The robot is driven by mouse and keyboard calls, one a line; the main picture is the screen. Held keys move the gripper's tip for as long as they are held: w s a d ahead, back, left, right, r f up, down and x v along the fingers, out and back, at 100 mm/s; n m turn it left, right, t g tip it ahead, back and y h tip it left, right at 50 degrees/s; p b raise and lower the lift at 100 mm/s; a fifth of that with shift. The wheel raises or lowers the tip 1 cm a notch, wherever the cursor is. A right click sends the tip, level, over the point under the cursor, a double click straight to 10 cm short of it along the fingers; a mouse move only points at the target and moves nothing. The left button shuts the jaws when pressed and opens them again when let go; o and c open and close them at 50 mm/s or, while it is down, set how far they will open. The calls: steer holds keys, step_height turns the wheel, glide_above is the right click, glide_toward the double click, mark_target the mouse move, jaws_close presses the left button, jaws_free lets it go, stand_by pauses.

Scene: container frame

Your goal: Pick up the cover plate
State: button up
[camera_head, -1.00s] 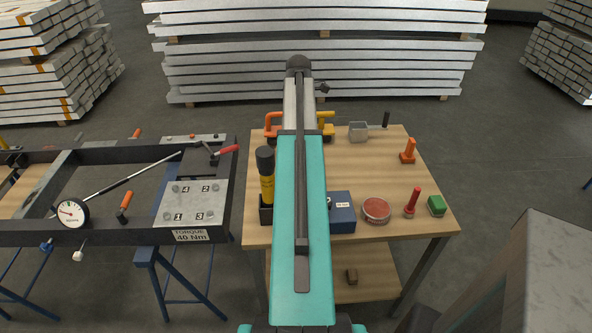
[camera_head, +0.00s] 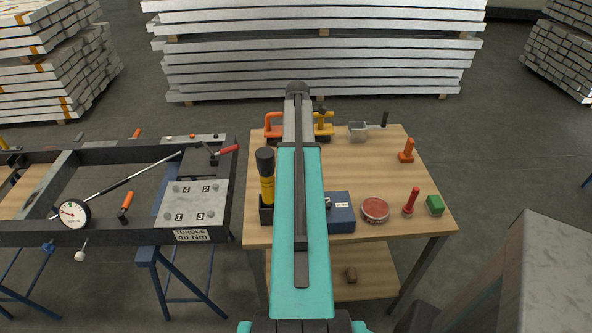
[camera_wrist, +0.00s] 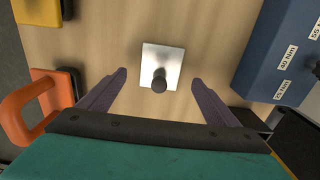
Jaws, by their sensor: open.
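The cover plate (camera_wrist: 174,54) is a small silver square with a dark round knob (camera_wrist: 159,82) standing on it. It lies flat on the wooden table, in the middle of the wrist view. My gripper (camera_wrist: 158,80) is open, with one finger to the left and one to the right of the knob. The fingers are apart from the knob and the plate, and nothing is between them in a grip. In the head view my arm hides the plate and the gripper.
An orange-handled tool (camera_wrist: 25,112) and a yellow one (camera_wrist: 38,12) are at the left in the wrist view. A blue box with torque labels (camera_wrist: 268,45) is at the right. The wooden table (camera_head: 375,175) also bears a red round tin (camera_head: 375,210).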

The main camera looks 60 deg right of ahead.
steer(key=shift+f, duration=0.15)
steer(key=shift+w+a+f+p, duration=0.1)
steer(key=shift+f+p, duration=0.85)
steer(key=shift+f, duration=1.5)
steer(key=c, duration=1.3)
steer(key=shift+r, duration=0.2)
steer(key=shift+r+b, duration=0.65)
steer(key=shift+r, duration=0.5)
steer(key=s+d+b, duration=0.1)
steer(key=s+d, duration=0.1)
steer(key=s, duration=0.3)
steer(key=s+d+r+b, duration=0.1)
steer(key=s+d, duration=0.1)
steer(key=s, duration=0.3)
steer(key=s+d+r+b, duration=0.1)
steer(key=s+d, duration=0.1)
steer(key=s, duration=0.3)
steer(key=shift+r+b, duration=0.15)
steer(key=shift+b, duration=0.25)
steer(key=shift+w, duration=0.1)
